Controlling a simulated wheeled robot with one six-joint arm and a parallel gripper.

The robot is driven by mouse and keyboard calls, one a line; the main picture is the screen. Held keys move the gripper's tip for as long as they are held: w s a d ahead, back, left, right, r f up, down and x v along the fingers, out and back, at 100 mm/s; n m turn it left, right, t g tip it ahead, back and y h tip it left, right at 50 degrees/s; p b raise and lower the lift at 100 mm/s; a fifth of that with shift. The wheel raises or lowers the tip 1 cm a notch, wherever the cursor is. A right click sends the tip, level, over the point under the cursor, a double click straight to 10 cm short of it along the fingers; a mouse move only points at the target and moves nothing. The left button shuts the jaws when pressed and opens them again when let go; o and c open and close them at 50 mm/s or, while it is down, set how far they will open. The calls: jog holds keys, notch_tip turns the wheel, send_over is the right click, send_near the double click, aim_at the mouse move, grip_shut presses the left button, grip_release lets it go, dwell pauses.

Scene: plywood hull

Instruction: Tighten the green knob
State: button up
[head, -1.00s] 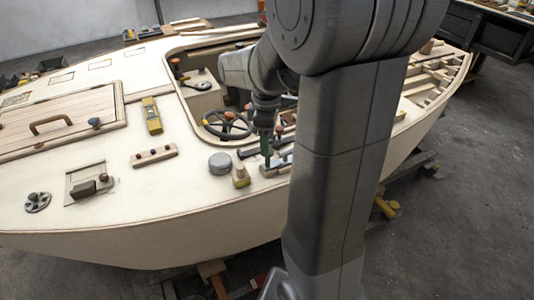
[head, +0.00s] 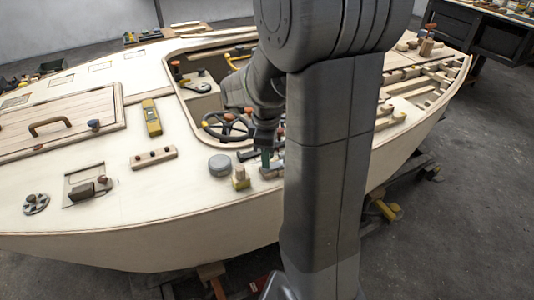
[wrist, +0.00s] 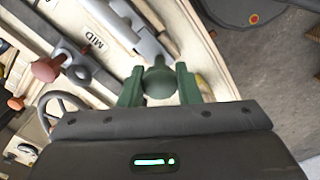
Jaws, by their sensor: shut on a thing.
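The green knob (wrist: 158,84) sits between the two green fingers of my gripper (wrist: 159,73) in the wrist view. The fingers press on it from both sides. Its round top shows; its lower part is hidden from this angle. In the head view my gripper (head: 265,157) points down at the near side of the deck, beside the steering wheel (head: 227,127). The knob itself cannot be made out there.
A red knob (wrist: 47,69) and an orange knob (wrist: 15,104) show left in the wrist view.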

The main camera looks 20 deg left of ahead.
jog(key=shift+r+m+p, duration=0.15)
jog(key=shift+m+p, duration=0.35)
jog(key=shift+m, duration=1.1)
jog(key=o, duration=1)
notch_tip(320, 180, up, 14)
jog(key=shift+f+p, duration=0.2)
jog(key=shift+p, duration=0.8)
jog(key=shift+f, duration=0.15)
